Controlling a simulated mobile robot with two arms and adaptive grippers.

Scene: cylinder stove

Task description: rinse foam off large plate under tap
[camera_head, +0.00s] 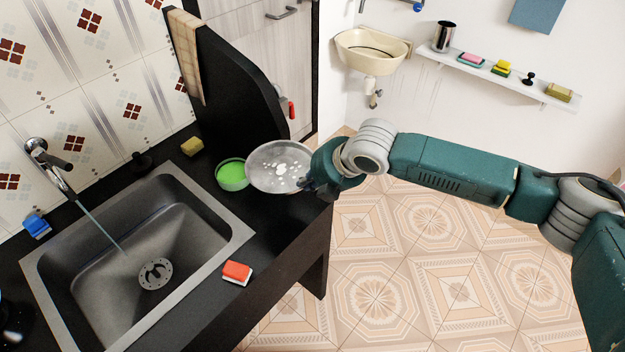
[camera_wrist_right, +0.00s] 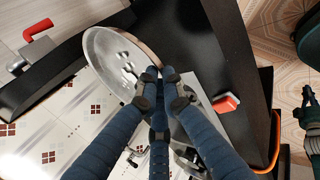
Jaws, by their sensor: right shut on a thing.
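The large plate (camera_head: 279,165) is grey with white foam spots on its face. My right gripper (camera_head: 318,180) is shut on the plate's rim and holds it over the counter, right of the sink. In the right wrist view the plate (camera_wrist_right: 110,58) reaches away from the closed fingers of my right gripper (camera_wrist_right: 155,80), with foam patches near its middle. The tap (camera_head: 50,165) stands at the sink's left side, and a thin stream of water runs from it into the sink (camera_head: 185,225).
A green bowl (camera_head: 232,175) stands just left of the plate. A yellow sponge (camera_head: 192,146), a red-and-white sponge (camera_head: 237,272) and a blue sponge (camera_head: 37,226) lie around the sink. A black panel (camera_head: 225,85) rises behind the plate.

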